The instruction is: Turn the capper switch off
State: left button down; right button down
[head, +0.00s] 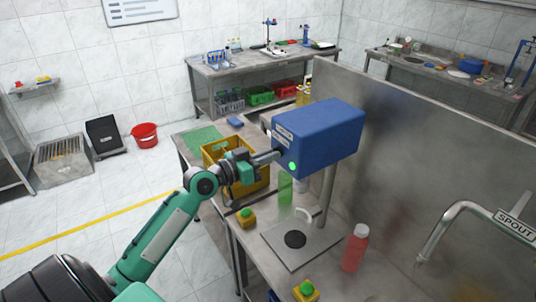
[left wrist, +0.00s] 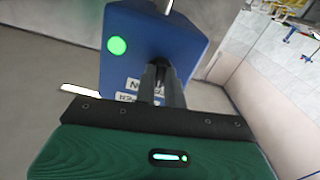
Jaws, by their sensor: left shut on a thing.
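The capper is a blue box (head: 325,136) on a metal post above the steel bench. A round green light (head: 292,166) glows on its front face, and it also shows in the left wrist view (left wrist: 117,46). My left gripper (head: 276,156) reaches the box's front face from the left, beside the light. In the left wrist view its fingers (left wrist: 161,75) are shut at the face, on the capper switch. The fingers hide the switch, so its position cannot be told. White labels (left wrist: 132,86) on the face are partly covered. My right gripper is not in view.
A yellow crate (head: 250,188) stands behind my left gripper. A red bottle (head: 355,248) and yellow blocks with green buttons (head: 246,217) stand on the bench. A tall metal panel (head: 430,140) rises behind the capper. A bent spout pipe (head: 445,222) is at the right.

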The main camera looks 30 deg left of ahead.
pick_arm(q)
jog(key=shift+n+p, duration=0.65)
jog(key=shift+n, duration=1.45)
jog(key=c, duration=1.5)
grip_release()
